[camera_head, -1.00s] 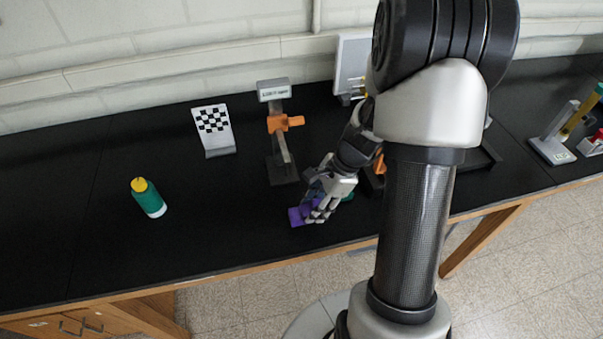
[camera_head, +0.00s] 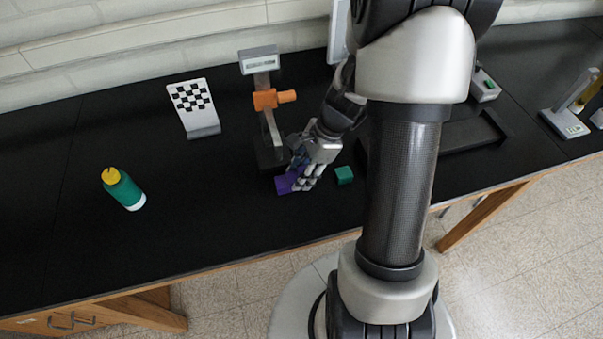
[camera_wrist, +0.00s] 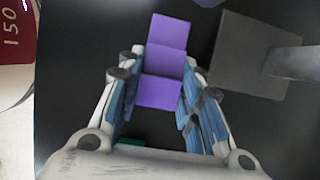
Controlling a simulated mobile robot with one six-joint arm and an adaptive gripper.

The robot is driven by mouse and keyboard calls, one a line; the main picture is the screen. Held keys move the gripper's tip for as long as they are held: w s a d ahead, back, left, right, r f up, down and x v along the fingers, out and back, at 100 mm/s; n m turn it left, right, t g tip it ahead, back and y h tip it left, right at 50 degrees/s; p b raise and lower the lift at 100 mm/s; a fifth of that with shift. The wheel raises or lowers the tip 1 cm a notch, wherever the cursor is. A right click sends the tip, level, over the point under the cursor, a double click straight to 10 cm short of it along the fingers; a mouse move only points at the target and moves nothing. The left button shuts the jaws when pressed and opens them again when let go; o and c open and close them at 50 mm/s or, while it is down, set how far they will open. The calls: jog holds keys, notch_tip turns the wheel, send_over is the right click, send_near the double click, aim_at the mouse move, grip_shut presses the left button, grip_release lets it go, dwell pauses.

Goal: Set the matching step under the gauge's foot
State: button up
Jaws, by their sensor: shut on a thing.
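My gripper (camera_head: 303,170) is shut on a purple stepped block (camera_head: 285,186) in front of the gauge. In the wrist view the block (camera_wrist: 160,62) sits between the blue-padded fingers (camera_wrist: 158,95), its stepped faces running away from the palm. The gauge has a display head (camera_head: 259,61), an orange carriage (camera_head: 266,100), a slim column and a dark base (camera_head: 268,158). In the wrist view the dark grey base (camera_wrist: 236,60) lies just right of the block, apart from it. The gauge's foot cannot be made out. Whether the block touches the bench is unclear.
A small green block (camera_head: 344,175) lies right of my gripper. A checkered board (camera_head: 193,108) and a green bottle with yellow cap (camera_head: 124,190) stand to the left. A dark tray (camera_head: 465,142) lies right. The bench front left is clear.

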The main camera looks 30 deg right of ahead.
jog(key=shift+s+f, duration=0.1)
jog(key=o, duration=1.2)
jog(key=p+v, duration=0.5)
jog(key=v, duration=0.7)
jog(key=s+a+r+n+t+h, duration=0.1)
jog(key=s+a+r+n+h, duration=0.1)
jog(key=s+a+r+n, duration=0.4)
jog(key=s+a+r+n+t+h, duration=0.2)
jog(key=s+a+r+n, duration=0.4)
jog(key=n, duration=0.9)
jog(key=shift+a+r, duration=1.5)
jog(key=shift+r, duration=0.55)
jog(key=shift+s, duration=0.1)
